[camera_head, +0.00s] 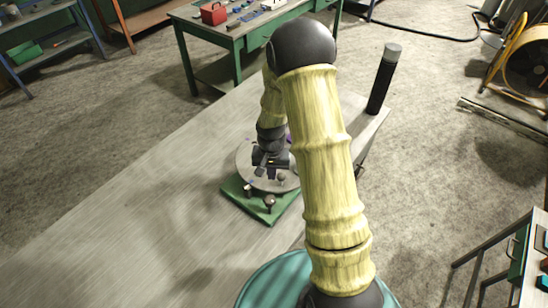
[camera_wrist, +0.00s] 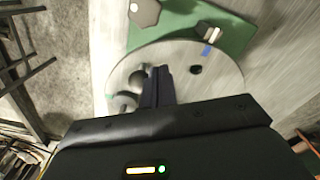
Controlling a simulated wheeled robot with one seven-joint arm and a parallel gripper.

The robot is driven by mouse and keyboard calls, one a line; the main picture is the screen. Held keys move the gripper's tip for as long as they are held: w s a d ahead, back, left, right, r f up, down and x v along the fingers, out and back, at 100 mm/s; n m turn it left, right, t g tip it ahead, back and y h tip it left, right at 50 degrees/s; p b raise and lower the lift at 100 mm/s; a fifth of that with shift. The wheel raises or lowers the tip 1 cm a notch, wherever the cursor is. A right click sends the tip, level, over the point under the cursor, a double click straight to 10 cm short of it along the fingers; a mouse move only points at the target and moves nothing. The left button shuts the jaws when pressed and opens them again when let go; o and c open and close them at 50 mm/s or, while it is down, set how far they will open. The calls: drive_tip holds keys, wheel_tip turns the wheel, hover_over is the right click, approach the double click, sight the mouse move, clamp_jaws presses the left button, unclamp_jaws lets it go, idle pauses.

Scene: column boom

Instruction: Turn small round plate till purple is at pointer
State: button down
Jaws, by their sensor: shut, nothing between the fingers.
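The small round plate (camera_head: 243,162) is a grey disc on a green base (camera_head: 262,211) on the table. In the wrist view the plate (camera_wrist: 225,78) carries a blue mark (camera_wrist: 207,51) at its rim, beside a small black-and-white block (camera_wrist: 211,31) on the green base, which looks like the pointer. A bit of purple (camera_head: 289,137) shows at the plate's far side in the head view; no purple shows in the wrist view. My gripper (camera_head: 260,173) is shut and empty over the plate; its fingers (camera_wrist: 159,72) are beside a round knob (camera_wrist: 138,79). Contact cannot be told.
A second knob (camera_wrist: 125,102) stands on the plate, and a dark round spot (camera_wrist: 195,69) lies on its face. A grey knob (camera_wrist: 145,12) is at the base's corner. A tall black cylinder (camera_head: 384,78) stands at the table's far end. The table's left side (camera_head: 110,225) is clear.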

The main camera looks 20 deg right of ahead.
sight(284, 175)
drive_tip(key=shift+f+b, duration=0.6)
drive_tip(key=shift+f, duration=0.35)
drive_tip(key=shift+d, duration=0.1)
drive_tip(key=shift+s+d, duration=0.3)
drive_tip(key=shift+d, duration=0.55)
drive_tip(key=shift+s+d, duration=0.2)
drive_tip(key=shift+d, duration=0.6)
drive_tip(key=shift+d, duration=0.95)
